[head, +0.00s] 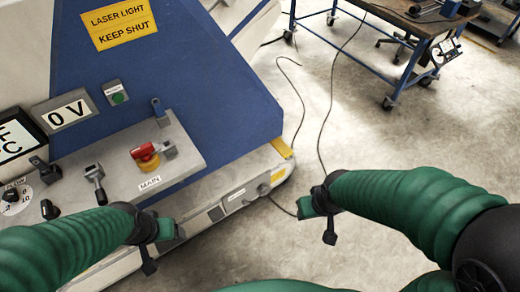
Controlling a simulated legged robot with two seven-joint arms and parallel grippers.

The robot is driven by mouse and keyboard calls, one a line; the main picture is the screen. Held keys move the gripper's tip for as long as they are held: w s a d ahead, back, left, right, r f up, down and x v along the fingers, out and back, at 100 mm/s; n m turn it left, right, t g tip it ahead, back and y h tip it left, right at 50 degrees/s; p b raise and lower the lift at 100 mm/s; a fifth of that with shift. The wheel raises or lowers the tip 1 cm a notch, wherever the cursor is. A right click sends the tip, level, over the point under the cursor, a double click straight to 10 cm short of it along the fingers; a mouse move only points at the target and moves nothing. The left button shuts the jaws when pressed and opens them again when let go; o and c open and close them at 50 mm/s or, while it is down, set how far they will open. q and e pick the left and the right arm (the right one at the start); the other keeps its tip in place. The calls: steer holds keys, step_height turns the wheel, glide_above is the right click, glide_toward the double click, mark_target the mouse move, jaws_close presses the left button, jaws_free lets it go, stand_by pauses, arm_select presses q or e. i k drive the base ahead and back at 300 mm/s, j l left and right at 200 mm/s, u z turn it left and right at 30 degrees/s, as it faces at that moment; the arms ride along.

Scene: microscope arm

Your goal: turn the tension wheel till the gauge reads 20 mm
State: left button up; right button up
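No tension wheel and no gauge with a mm reading can be made out in the head view. My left gripper (155,242) is at the lower left, in front of the grey control panel's lower edge. My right gripper (318,218) is right of the machine, over bare floor. Nothing shows held in either gripper. Both are small and dark, and I cannot tell how far apart their fingers are.
The blue and grey machine (215,75) fills the left. A wheeled bench (400,35) stands back right; cables cross the floor.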

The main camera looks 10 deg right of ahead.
mark_target(264, 191)
steer(key=k+l+u, duration=0.15)
steer(key=l, duration=0.25)
steer(key=k+l+u, duration=0.15)
steer(key=l, duration=0.25)
steer(key=l+u, duration=0.2)
steer(key=l, duration=0.15)
steer(key=k+l+u, duration=0.3)
steer(key=k+l, duration=0.15)
steer(key=l, duration=0.2)
